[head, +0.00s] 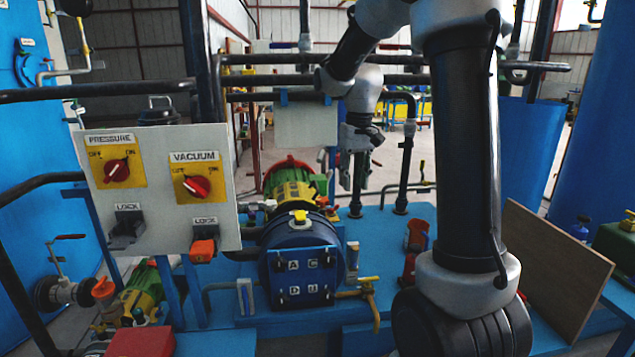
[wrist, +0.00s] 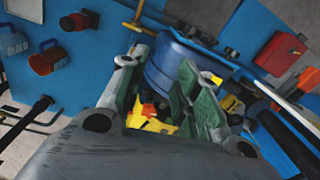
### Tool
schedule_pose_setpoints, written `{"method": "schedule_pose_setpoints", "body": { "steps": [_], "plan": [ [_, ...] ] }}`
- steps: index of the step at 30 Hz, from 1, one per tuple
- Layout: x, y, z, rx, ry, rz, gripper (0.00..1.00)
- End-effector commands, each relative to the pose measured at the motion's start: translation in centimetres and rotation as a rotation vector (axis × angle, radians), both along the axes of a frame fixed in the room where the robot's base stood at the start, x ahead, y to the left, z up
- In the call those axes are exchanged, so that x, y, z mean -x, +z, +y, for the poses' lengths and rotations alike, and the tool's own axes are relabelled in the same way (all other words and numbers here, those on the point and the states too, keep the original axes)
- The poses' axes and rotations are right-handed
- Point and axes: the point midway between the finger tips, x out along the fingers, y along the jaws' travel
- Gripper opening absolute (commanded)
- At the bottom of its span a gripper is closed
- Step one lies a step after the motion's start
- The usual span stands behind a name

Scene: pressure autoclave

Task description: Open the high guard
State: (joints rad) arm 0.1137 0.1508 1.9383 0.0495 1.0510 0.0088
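No part is labelled as the high guard, so I cannot tell which one it is. A white control panel (head: 158,220) at the left carries a pressure knob (head: 117,170) and a vacuum knob (head: 197,187). Below them are a grey lock cover (head: 127,230) and an orange-red lock cover (head: 203,250). My gripper (head: 351,200) points down, to the right of the panel and apart from it. In the wrist view my gripper (wrist: 162,72) has its fingers apart, with nothing seen held between them. A blue vessel (wrist: 172,70) lies beyond the fingers.
The blue drum (head: 300,262) with lettered plates stands right of the panel, with a green and yellow motor (head: 288,185) behind it. Pipes (head: 100,92) cross above the panel. A brown board (head: 555,265) leans at the right. Red fittings (head: 417,235) stand on the blue base.

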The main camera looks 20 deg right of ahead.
Motion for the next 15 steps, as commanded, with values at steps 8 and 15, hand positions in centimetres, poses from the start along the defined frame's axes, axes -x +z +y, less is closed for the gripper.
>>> {"method": "schedule_pose_setpoints", "body": {
  "steps": [8,15],
  "plan": [
    [-15.6,-7.1,-3.3,-0.056,-0.075,0.060,0.32],
    [-26.1,-10.7,-5.1,-0.109,-0.119,0.025,0.32]
  ]
}}
